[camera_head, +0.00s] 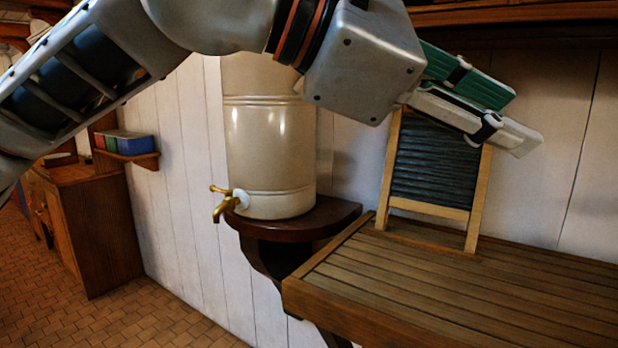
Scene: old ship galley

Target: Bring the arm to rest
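My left arm comes in from the upper left and crosses the top of the head view. Its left gripper (520,118) is in the air at the upper right, in front of the washboard and the plank wall. One long green part and one pale grey part lie side by side at its end, each with a black bracket. From this angle I cannot tell whether the fingers are apart or closed. No separate held object can be made out. My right gripper is not in view.
A washboard (440,165) leans on the wall on a slatted wooden counter (450,290). A cream water dispenser (270,150) with a brass tap (222,205) stands on a dark bracket shelf (300,222). A wooden cabinet (95,230) stands at left. The counter's front is clear.

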